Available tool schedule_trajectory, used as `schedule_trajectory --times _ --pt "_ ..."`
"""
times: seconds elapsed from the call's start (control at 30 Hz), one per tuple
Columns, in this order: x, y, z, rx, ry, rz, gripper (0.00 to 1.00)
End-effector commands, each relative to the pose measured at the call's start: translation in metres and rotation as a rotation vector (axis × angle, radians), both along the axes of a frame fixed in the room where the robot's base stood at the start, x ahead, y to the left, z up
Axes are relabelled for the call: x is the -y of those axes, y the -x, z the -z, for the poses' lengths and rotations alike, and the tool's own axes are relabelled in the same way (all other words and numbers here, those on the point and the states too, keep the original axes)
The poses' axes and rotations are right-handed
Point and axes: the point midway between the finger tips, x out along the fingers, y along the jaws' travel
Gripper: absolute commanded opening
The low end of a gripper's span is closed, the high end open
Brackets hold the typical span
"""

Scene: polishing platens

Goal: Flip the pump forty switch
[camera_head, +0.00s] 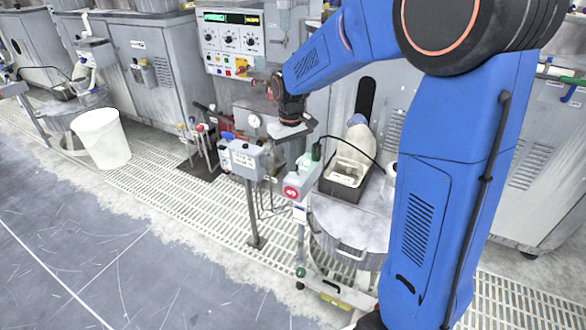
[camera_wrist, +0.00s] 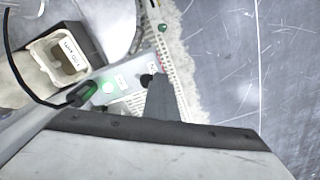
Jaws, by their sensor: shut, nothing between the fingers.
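A pale grey control box (camera_head: 303,178) with a round red "40" sign (camera_head: 291,192) stands on a post in front of a round metal drum. My gripper (camera_head: 297,150) is above and close to this box, pointing down; its fingertips are hard to make out there. In the wrist view the top of the box (camera_wrist: 126,78) shows a green lamp (camera_wrist: 107,88), small white labels and a black switch or knob (camera_wrist: 147,80). My gripper's shut grey finger (camera_wrist: 163,98) is right beside this black part and partly overlaps it. I cannot tell whether they touch, or the switch's position.
A black cable with a green-banded plug (camera_wrist: 84,94) runs to the box. A tray (camera_head: 347,172) with a white container sits on the drum behind. The floor at lower left is free.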

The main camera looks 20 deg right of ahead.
Motion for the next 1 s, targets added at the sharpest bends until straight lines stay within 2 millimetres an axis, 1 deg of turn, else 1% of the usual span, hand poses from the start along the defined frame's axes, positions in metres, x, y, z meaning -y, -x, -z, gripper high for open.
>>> schedule_trajectory --times 0.2,0.33,1.0 --pt "0.001 0.001 0.003 -0.003 0.002 0.0 0.0" --pt "0.001 0.001 0.0 -0.003 0.002 0.0 0.0" --pt "0.0 0.0 -0.044 0.001 0.001 0.0 0.0"
